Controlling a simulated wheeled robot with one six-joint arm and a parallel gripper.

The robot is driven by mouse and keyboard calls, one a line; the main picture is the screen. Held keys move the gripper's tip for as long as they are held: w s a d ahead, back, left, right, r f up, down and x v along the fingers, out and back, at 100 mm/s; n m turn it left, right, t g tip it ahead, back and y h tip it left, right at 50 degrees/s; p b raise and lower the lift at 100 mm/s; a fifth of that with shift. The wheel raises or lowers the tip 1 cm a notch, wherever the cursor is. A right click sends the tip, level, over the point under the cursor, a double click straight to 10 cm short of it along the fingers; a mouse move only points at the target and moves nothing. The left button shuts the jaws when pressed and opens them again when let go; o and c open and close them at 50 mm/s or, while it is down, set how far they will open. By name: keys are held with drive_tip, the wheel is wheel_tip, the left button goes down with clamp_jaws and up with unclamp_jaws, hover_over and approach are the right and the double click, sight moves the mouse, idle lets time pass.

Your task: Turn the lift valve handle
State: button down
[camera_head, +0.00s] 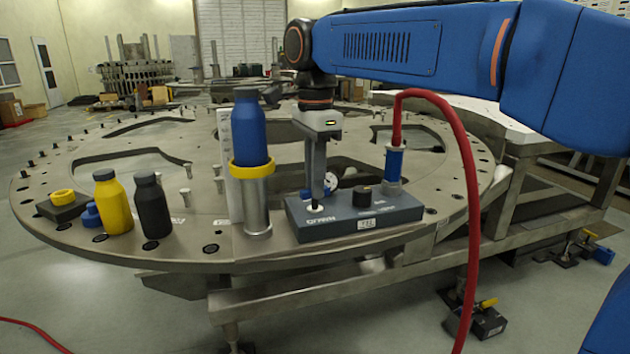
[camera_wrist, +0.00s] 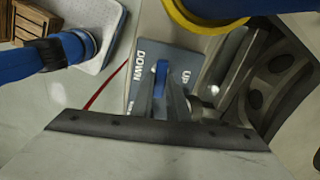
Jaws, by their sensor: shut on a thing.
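The lift valve box (camera_head: 385,214) is a grey block on the front edge of the round metal plate. In the wrist view its face (camera_wrist: 186,62) carries the words DOWN and UP. The blue lift valve handle (camera_wrist: 161,68) stands between those words, at the tips of my gripper (camera_wrist: 162,88). In the head view my gripper (camera_head: 318,192) reaches straight down onto the left part of the box. Its fingers are shut on the handle, which they mostly hide there.
A blue bottle (camera_head: 250,130) stands in a metal holder with a yellow ring, close left of my gripper. A yellow bottle (camera_head: 113,205) and a black bottle (camera_head: 151,208) stand farther left. A red hose (camera_head: 466,170) arches from a blue fitting (camera_head: 393,165) behind the box.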

drive_tip(key=n, duration=0.8)
drive_tip(key=shift+n, duration=0.3)
drive_tip(key=n, duration=0.4)
drive_tip(key=shift+n, duration=2.1)
drive_tip(key=c, duration=1.7)
unclamp_jaws()
drive_tip(key=shift+r, duration=0.15)
wheel_tip(320, 180, up, 17)
drive_tip(key=shift+r, duration=0.1)
